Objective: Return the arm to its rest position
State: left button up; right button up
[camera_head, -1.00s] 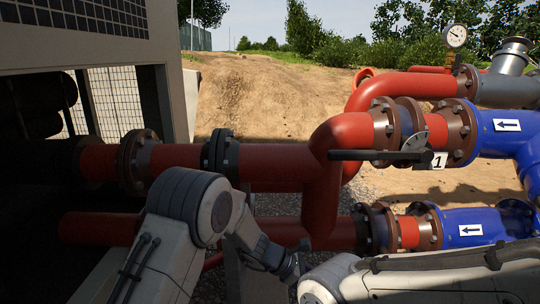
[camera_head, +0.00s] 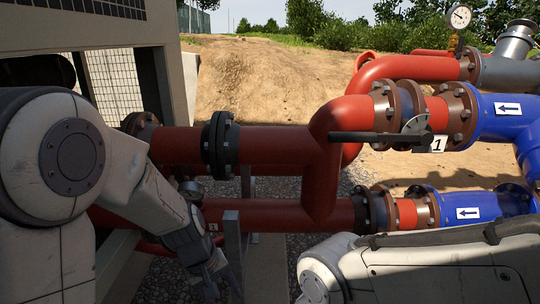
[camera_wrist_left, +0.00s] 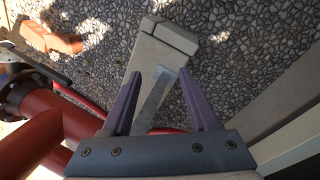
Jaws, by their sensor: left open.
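My left arm comes in from the left in the head view, bent, with its large pale joint close to the camera. My left gripper (camera_head: 228,288) points down at the lower edge, in front of the lower red pipe (camera_head: 275,214). In the left wrist view its two purple fingers (camera_wrist_left: 160,78) are spread apart with nothing between them. Below them are gravel and a pale concrete block (camera_wrist_left: 170,38). My right arm crosses the lower right of the head view; its gripper is out of frame.
The upper red pipe (camera_head: 270,146) runs behind the left arm to a black-handled valve (camera_head: 365,137) marked 1. Blue pipes (camera_head: 500,117) with arrow labels and a gauge (camera_head: 460,17) are at right. A metal post (camera_head: 232,245) stands near the left gripper. The chiller housing (camera_head: 90,45) is at left.

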pick_arm(q)
jog(key=s+a+r+m+t+y, duration=0.2)
jog(key=s+a+m+y, duration=0.1)
jog(key=s+a+m, duration=0.4)
jog(key=s+d+f+m+g+h+b, duration=0.1)
jog(key=s+d+f+m+g+b, duration=0.15)
jog(key=s+d+b, duration=0.3)
jog(key=s+d+f+m+g+b, duration=0.1)
jog(key=s+d+m+b, duration=0.3)
jog(key=s+d, duration=0.25)
notch_tip(320, 180, up, 38)
jog(key=p, duration=3.8)
jog(key=shift+w+d+r+p, duration=0.2)
jog(key=shift+w+d+p, duration=0.05)
jog(key=shift+w+p, duration=0.1)
jog(key=shift+t, duration=0.25)
